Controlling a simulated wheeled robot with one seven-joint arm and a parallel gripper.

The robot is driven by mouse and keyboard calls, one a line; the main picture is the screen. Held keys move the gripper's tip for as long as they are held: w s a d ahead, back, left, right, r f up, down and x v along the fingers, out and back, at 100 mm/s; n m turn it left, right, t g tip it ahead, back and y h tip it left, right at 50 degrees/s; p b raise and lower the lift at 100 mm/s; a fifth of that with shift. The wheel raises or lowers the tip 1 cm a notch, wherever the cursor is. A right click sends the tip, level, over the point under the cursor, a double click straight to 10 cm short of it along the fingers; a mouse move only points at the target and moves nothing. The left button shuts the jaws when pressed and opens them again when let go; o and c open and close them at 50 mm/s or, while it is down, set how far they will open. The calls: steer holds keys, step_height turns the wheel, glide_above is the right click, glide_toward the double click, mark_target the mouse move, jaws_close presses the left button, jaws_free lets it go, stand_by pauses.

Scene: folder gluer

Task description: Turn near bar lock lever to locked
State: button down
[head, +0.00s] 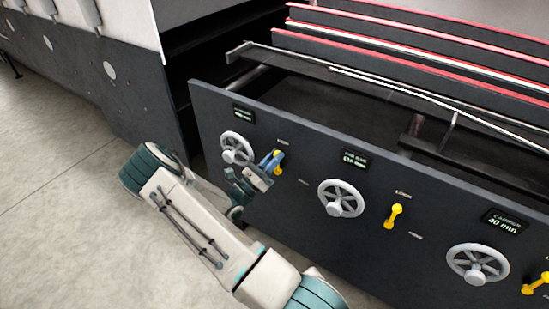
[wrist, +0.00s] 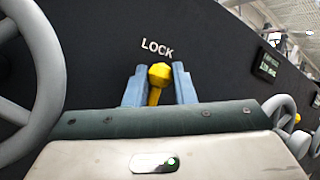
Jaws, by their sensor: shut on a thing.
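The yellow lock lever (head: 279,156) is beside the leftmost handwheel on the dark side panel. In the wrist view the lever (wrist: 159,73) stands close to upright, its knob just below the white LOCK lettering (wrist: 157,47). My gripper (head: 271,161) is at this lever. In the wrist view the blue fingers of my gripper (wrist: 159,85) are on either side of the lever, shut on it. The lever's lower end and pivot are hidden behind my gripper.
The leftmost handwheel (head: 236,148) is close beside my gripper and looms at the left of the wrist view (wrist: 28,80). A middle handwheel (head: 340,198) with its yellow lever (head: 393,216) and a right handwheel (head: 477,264) with another lever (head: 536,285) follow. Open floor (head: 60,190) lies left.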

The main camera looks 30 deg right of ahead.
steer(key=c, duration=1.5)
jaws_free()
steer(key=v, duration=1.4)
steer(key=shift+b, duration=0.35)
steer(key=shift+d, duration=0.1)
